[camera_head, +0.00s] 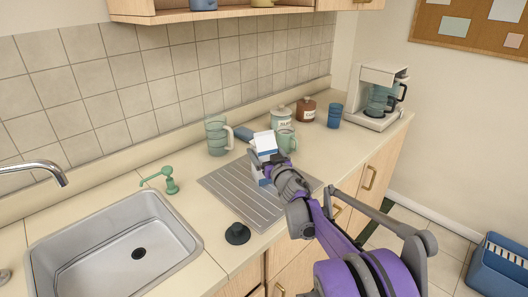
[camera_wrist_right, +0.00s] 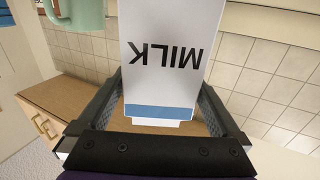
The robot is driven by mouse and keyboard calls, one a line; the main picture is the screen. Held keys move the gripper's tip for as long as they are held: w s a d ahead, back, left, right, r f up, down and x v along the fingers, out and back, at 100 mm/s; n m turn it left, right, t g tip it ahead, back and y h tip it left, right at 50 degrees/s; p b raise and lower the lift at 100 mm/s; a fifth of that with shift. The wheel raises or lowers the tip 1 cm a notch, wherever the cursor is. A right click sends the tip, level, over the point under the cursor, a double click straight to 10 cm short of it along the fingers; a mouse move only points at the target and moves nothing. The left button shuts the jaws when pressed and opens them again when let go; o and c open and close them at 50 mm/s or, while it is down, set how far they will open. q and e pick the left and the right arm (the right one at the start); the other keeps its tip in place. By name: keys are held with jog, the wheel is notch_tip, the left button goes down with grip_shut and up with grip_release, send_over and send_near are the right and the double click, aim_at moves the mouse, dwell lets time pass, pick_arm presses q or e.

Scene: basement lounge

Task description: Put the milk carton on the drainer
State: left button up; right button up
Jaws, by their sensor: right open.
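The milk carton (camera_head: 265,143) is white with a blue part low down. In the head view it shows over the back right part of the ribbed metal drainer (camera_head: 228,190); my gripper hides part of it, and I cannot tell whether its base touches the drainer. My right gripper (camera_head: 272,170) is right at the carton. In the right wrist view the open fingers (camera_wrist_right: 160,105) stand on either side of the carton (camera_wrist_right: 170,55), with gaps beside it, and its MILK lettering reads upside down. My left gripper is not in view.
The sink (camera_head: 115,245) is at left, a coffee maker (camera_head: 378,97) at far right.

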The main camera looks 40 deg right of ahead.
jog(key=v, duration=1.1)
jog(key=shift+s+a, duration=0.15)
jog(key=shift+s, duration=0.2)
dwell(0.6)
